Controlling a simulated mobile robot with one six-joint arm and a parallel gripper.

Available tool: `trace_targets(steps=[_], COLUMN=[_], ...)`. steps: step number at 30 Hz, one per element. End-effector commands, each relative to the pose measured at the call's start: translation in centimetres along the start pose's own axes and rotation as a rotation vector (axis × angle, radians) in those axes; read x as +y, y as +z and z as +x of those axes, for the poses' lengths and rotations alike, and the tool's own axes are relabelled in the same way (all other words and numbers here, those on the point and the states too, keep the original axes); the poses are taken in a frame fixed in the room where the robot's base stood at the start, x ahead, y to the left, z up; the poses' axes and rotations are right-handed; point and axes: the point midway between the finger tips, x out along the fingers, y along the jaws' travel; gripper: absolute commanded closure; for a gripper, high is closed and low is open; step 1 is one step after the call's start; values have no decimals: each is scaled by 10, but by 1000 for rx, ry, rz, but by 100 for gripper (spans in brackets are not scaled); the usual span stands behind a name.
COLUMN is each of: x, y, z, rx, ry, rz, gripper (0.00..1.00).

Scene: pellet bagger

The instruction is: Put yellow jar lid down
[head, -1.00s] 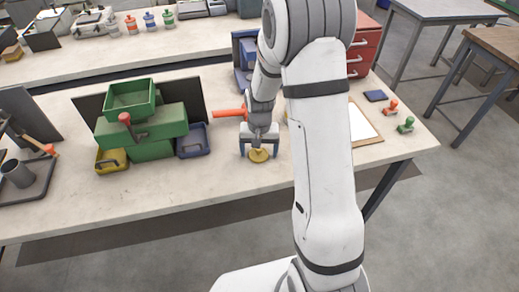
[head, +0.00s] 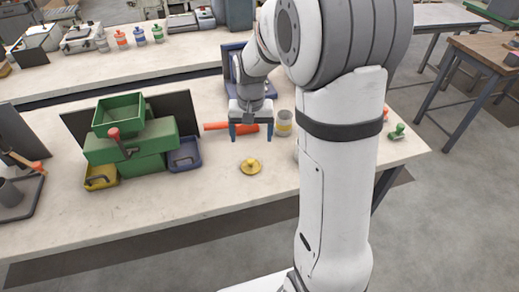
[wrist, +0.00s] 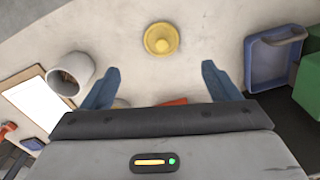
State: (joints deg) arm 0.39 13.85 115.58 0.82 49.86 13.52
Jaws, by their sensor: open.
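The yellow jar lid (head: 250,167) lies flat on the pale bench top, near its front edge. It also shows in the wrist view (wrist: 161,39), knob facing the camera. My gripper (head: 251,137) is open and empty, raised above the bench and a little behind the lid in the head view. In the wrist view, its two blue fingers stand wide apart (wrist: 156,78), with the lid beyond them and touching neither.
A green bagger (head: 130,148) stands to the left, with a blue tray (head: 184,155) and a yellow tray (head: 101,175) beside it. A red-orange cylinder (head: 218,126) lies behind my gripper. The bench around the lid is clear.

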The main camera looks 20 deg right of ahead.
Motion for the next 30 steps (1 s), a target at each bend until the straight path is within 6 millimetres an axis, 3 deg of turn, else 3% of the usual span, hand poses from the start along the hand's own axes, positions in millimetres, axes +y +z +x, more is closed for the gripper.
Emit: trace_targets(steps=[5,9,15,18,24,30], x=[10,23,39,45,50,50], y=[41,88,153,175,196,197], z=[-40,-69,-88,-90,-90,-90], rx=[60,119,197,225,250,250], ry=[-11,-17,-20,-20,-19,-18], rz=[-52,-111,-192,-221,-249,-251], gripper=[18,18,18,18,18,18])
